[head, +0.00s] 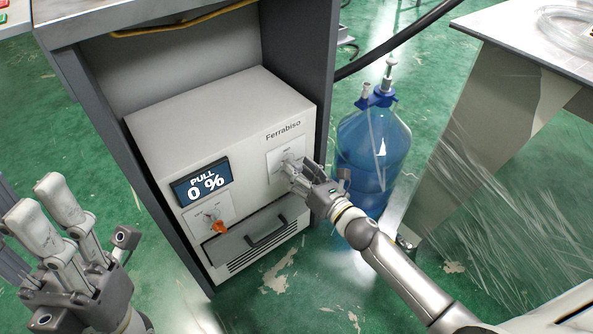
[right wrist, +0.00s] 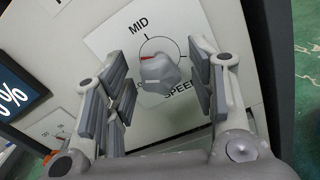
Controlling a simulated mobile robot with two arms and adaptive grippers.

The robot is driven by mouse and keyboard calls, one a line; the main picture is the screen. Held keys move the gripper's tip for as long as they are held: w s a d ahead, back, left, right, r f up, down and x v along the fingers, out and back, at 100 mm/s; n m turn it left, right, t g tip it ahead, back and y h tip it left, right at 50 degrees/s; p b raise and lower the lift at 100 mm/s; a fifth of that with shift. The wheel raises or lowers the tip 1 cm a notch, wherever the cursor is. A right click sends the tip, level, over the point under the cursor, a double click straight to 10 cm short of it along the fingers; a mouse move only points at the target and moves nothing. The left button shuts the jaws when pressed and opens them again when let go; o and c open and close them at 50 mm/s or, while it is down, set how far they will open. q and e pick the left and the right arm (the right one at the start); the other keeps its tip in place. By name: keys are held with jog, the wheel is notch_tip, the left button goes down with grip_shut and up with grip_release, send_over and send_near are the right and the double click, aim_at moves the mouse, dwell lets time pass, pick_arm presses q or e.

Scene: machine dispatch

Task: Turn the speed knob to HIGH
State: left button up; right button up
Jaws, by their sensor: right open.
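The speed knob (right wrist: 160,72) is a grey lobed knob on a white label plate (right wrist: 108,42) of the machine. A red mark shows at its upper left, towards the word MID; the SPEED lettering below is partly covered. My right gripper (right wrist: 160,88) is open, with its fingers on either side of the knob; I cannot tell whether they touch it. In the head view my right gripper (head: 296,170) is at the plate on the machine front and largely hides the knob. My left gripper (head: 85,218) is open and empty at the lower left.
The white Ferrabiso machine (head: 205,115) stands inside a grey cabinet (head: 305,50). Below are an orange switch (head: 219,228) and a drawer with a dark handle (head: 267,235). A blue water bottle (head: 372,145) stands close to the right.

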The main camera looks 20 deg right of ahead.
jog(key=shift+w+a, duration=0.25)
jog(key=shift+w, duration=0.3)
jog(key=c, duration=1.1)
jog(key=shift+o, duration=0.2)
